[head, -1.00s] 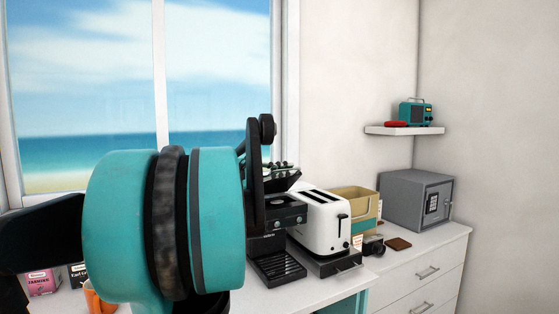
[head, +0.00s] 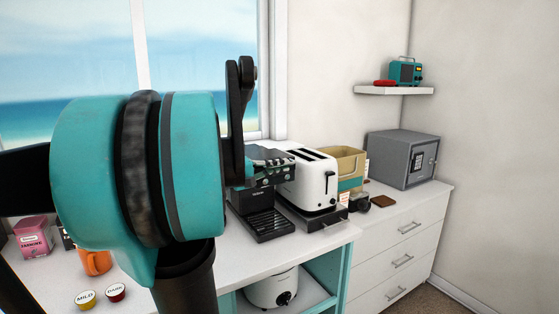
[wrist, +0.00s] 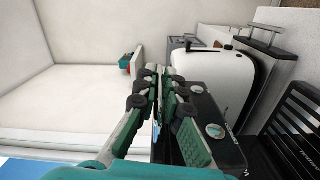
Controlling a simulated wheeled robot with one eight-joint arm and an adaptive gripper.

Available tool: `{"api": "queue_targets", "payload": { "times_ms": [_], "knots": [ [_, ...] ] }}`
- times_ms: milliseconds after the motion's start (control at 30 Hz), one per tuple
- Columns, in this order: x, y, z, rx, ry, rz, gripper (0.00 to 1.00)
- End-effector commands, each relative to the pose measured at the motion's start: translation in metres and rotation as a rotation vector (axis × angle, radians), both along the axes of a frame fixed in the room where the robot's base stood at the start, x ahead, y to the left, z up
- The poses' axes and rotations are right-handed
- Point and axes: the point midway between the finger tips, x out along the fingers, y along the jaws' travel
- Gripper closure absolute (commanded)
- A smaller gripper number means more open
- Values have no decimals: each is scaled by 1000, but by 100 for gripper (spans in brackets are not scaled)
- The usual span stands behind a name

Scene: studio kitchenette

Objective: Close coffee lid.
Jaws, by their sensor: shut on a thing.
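The black coffee machine (head: 262,222) stands on the counter, left of the toaster. My gripper (head: 275,157) is at its top, mostly behind my turquoise wrist and dark finger links in the head view. In the wrist view, the green-padded fingers of my gripper (wrist: 165,85) are close together at the black, silver-buttoned top of the coffee machine (wrist: 226,140). They are shut on a dark part there, which appears to be the coffee lid. The lid's outline is largely hidden by the fingers, and its exact angle cannot be told.
A white toaster (head: 311,182) stands close to the right of the machine. A box (head: 346,165) and grey safe (head: 403,160) are farther right. An orange mug (head: 96,262), two coffee capsules (head: 88,299) and a pink box (head: 33,238) are on the left counter.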

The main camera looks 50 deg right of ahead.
Motion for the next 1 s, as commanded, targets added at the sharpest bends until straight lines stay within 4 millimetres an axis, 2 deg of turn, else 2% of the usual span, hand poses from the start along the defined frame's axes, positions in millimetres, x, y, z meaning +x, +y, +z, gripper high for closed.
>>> {"api": "queue_targets", "payload": {
  "times_ms": [533, 567, 700, 1000],
  "knots": [
    [1, 0, -5, -3, -25, 3, 100],
    [1, 0, -5, -3, -25, 3, 88],
    [1, 0, -5, -4, -24, 2, 71],
    [1, 1, -4, -5, -22, 1, 71]
  ]
}}
